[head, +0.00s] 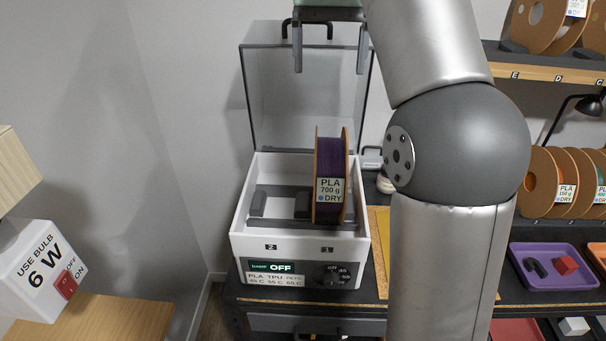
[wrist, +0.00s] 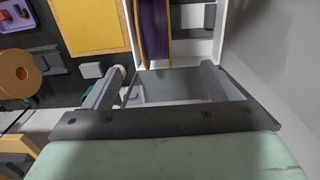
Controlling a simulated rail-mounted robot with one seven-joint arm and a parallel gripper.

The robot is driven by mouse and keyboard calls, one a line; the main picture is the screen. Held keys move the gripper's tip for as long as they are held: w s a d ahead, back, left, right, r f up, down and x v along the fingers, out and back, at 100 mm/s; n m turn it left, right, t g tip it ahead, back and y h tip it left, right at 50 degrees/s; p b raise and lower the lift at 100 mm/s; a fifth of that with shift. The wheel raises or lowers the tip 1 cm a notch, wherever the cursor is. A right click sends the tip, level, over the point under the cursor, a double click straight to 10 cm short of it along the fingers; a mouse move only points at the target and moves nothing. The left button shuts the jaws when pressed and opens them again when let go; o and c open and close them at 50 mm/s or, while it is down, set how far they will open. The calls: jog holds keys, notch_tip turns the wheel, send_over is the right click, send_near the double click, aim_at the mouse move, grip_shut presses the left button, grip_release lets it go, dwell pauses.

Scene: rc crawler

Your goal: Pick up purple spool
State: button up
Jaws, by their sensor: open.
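The purple spool (head: 330,160) stands upright in the white dryer box (head: 248,243), in the right slot marked 1. Its brown rims face sideways and its label reads PLA 700 g DRY. My gripper (head: 330,68) is open and empty, high above the box, with its fingers pointing down in front of the raised clear lid (head: 262,100). In the wrist view the gripper (wrist: 160,75) has its fingers spread wide. The purple spool (wrist: 154,30) shows there at the top, beyond the fingertips and not between them. The spool's lower part is hidden by the box's front wall.
The left slot, marked 2, is empty. A shelf rack with brown spools (head: 541,182) and a purple tray (head: 540,281) stands at the right. My arm blocks the view right of the dryer.

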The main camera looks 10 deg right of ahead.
jog(key=b, duration=0.3)
send_over(330, 154)
jog(key=f, duration=1.1)
jog(key=shift+a+f, duration=0.2)
jog(key=shift+a, duration=0.05)
jog(key=shift+d+f, duration=0.15)
jog(key=shift+f, duration=1.15)
jog(key=shift+d+f, duration=0.1)
jog(key=shift+f, duration=1.2)
grip_shut()
